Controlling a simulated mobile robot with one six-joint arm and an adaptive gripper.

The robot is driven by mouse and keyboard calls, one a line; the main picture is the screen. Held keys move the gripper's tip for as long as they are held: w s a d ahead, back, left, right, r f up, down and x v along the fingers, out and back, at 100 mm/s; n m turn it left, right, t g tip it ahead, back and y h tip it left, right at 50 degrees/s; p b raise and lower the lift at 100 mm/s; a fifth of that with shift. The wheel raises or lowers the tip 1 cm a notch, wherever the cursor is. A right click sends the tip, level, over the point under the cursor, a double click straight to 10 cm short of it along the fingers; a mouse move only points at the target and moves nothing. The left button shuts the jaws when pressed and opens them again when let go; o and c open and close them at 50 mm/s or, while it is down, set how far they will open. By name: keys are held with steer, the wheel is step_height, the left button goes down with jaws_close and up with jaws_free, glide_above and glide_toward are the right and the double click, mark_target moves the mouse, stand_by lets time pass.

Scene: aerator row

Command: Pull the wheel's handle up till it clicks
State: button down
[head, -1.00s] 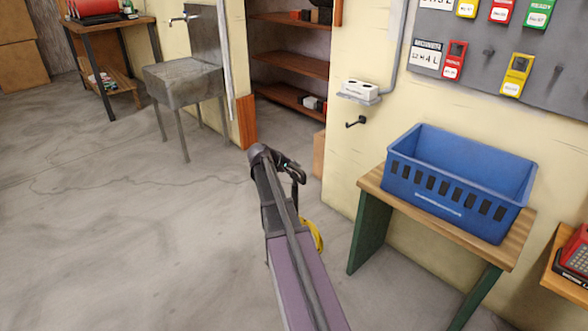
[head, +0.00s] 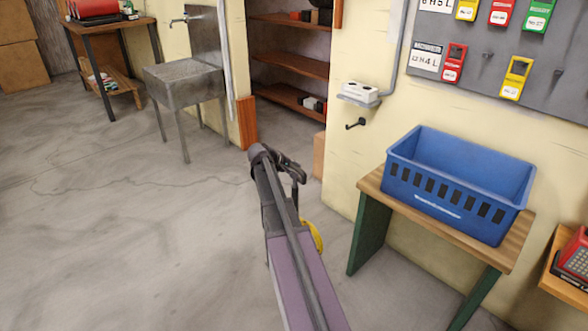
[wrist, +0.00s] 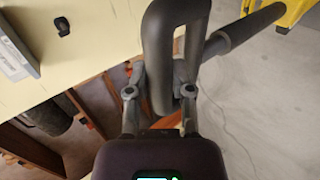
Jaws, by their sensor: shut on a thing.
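The handle (wrist: 157,60) is a dark grey loop in the wrist view. My gripper (wrist: 160,92) is shut on one leg of it, with a finger on each side. A dark round shaft (wrist: 244,30) runs from beside the handle to a yellow part (wrist: 291,12) at the upper right. In the head view my gripper (head: 291,172) is above the floor, left of the wooden bench. A yellow piece of the wheel (head: 317,236) shows below it; my arm hides most of the rest. The click mechanism cannot be made out.
A wooden bench (head: 371,182) with green legs and a blue crate (head: 455,186) stands at right. A black hook (head: 356,123) is on the wall under a small shelf. A metal sink (head: 185,82) stands at back left. The floor on the left is clear.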

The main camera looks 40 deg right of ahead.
step_height(320, 180, up, 19)
steer(key=p, duration=1.8)
steer(key=shift+c, duration=2.2)
jaws_free()
steer(key=shift+f, duration=0.1)
steer(key=p+v, duration=0.6)
steer(key=v, duration=0.3)
stand_by(0.8)
stand_by(0.5)
